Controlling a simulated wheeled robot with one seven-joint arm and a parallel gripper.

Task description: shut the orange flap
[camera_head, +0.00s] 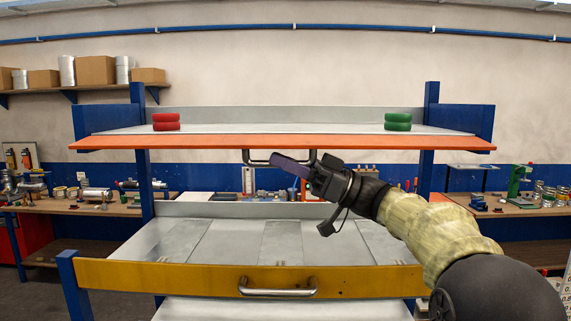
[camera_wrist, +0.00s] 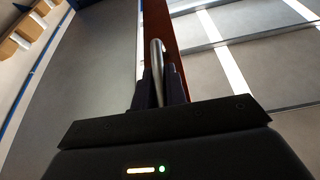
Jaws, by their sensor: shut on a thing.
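The orange flap (camera_head: 230,142) runs as a thin strip along the front of the upper shelf in the head view. Its dark bar handle (camera_head: 250,160) hangs just below its lower edge, near the middle. My gripper (camera_head: 284,161) reaches in from the right and is shut on this handle. In the wrist view, the silver handle (camera_wrist: 157,60) lies between the two dark fingers (camera_wrist: 157,92), with the reddish-orange flap (camera_wrist: 158,18) beside it. The gripper hides part of the handle. I cannot tell the flap's exact tilt.
Two red rings (camera_head: 166,122) and two green rings (camera_head: 398,122) sit on the upper shelf (camera_head: 280,128). Below is a yellow flap (camera_head: 180,275) with a silver handle (camera_head: 278,287) at the front of a lower shelf. Cluttered benches (camera_head: 95,206) stand behind.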

